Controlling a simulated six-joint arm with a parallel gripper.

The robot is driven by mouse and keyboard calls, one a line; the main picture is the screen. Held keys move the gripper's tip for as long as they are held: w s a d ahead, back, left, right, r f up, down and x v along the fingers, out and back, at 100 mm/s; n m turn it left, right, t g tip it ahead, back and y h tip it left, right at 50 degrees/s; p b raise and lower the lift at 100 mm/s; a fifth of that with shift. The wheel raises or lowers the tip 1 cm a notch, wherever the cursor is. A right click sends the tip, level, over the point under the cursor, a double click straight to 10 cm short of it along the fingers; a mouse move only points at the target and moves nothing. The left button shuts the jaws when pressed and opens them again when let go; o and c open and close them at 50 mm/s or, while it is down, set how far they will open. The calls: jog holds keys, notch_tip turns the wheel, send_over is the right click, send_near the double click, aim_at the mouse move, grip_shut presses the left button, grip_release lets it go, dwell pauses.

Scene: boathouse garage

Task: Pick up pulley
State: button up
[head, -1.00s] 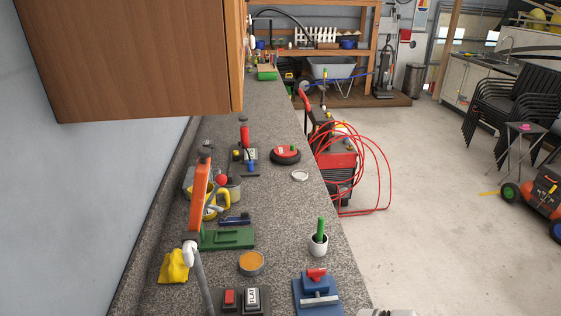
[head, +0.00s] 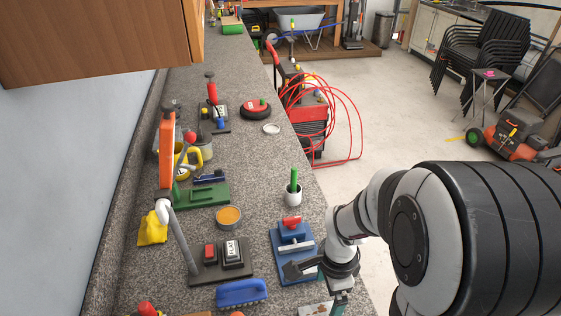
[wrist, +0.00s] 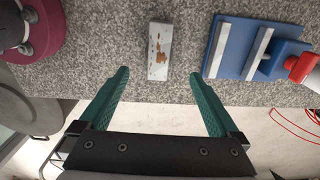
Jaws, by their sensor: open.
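I cannot make out a pulley for certain in either view. A red-and-black round object (head: 256,108) lies on the counter (head: 262,150) in the head view, but whether it is the pulley is unclear. A maroon round object (wrist: 36,32), cut off by the frame, sits at the left of the wrist view. My gripper (wrist: 160,75) is open and empty, its teal fingers spread apart near the counter edge. A pale rust-spotted block (wrist: 160,50) lies on the counter just beyond the gap between the fingertips. The head view shows only part of the gripper, at the bottom.
A blue stand with a red-topped part (head: 294,240) lies close to my gripper. A dark base with a switch (head: 222,262), a blue-handled brush (head: 241,292), an orange-filled tin (head: 228,218) and a white cup (head: 293,194) crowd the counter. A wooden cabinet (head: 95,40) overhangs the left.

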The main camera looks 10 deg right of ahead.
aim_at(320, 310)
jog(key=f, duration=0.7)
jog(key=shift+s+a+f, duration=0.15)
jog(key=shift+a+f, duration=0.15)
jog(key=shift+a, duration=0.05)
grip_shut()
